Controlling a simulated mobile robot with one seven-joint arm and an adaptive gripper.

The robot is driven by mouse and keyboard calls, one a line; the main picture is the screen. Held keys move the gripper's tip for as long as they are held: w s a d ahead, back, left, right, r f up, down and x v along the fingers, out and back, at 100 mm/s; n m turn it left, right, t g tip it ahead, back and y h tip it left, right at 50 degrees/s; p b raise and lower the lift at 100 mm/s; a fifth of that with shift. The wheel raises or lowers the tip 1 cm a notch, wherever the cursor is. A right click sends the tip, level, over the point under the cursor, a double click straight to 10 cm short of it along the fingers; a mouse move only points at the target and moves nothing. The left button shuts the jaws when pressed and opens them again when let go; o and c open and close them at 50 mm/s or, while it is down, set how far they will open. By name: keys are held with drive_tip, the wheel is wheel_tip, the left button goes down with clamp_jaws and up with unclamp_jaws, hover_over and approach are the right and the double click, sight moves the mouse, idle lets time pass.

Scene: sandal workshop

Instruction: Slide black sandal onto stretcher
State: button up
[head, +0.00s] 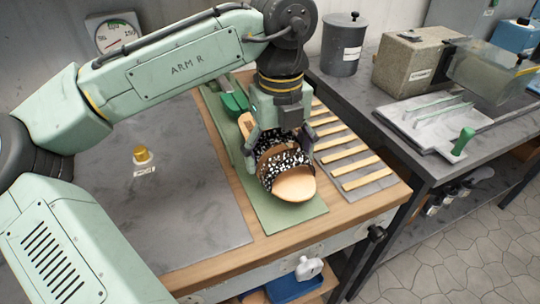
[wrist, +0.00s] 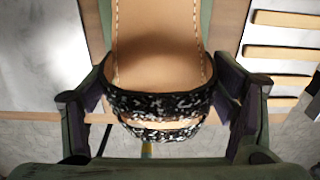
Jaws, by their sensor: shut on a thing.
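The black sandal (head: 285,165) has black-and-white speckled straps and a tan sole, and is over the green mat on the wooden bench. My gripper (head: 280,138) points down at it from above and is shut on it. In the wrist view the speckled strap (wrist: 160,104) lies between my two fingers (wrist: 160,112), with the tan, stitch-edged sole (wrist: 160,45) running up the picture. A tan piece (head: 246,124) shows behind my gripper in the head view; I cannot tell whether it is the sandal's sole or the stretcher. My wrist hides part of this area.
A slatted rack (head: 356,172) with wooden strips is right of the green mat (head: 290,220). A dark side table (head: 400,165) is at right.

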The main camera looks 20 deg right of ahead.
sight(270, 156)
drive_tip(key=shift+w+a, duration=0.25)
drive_tip(key=shift+w, duration=0.45)
drive_tip(key=f, duration=0.1)
drive_tip(key=f+p, duration=0.1)
drive_tip(key=f, duration=0.1)
drive_tip(key=shift+w+a, duration=0.2)
drive_tip(key=shift+w, duration=0.2)
drive_tip(key=shift+f, duration=0.4)
drive_tip(key=shift+f, duration=0.1)
drive_tip(key=o, duration=2)
wheel_tip(270, 156, up, 12)
drive_tip(key=shift+r+b, duration=0.15)
drive_tip(key=shift+b, duration=0.25)
drive_tip(key=shift+s, duration=0.1)
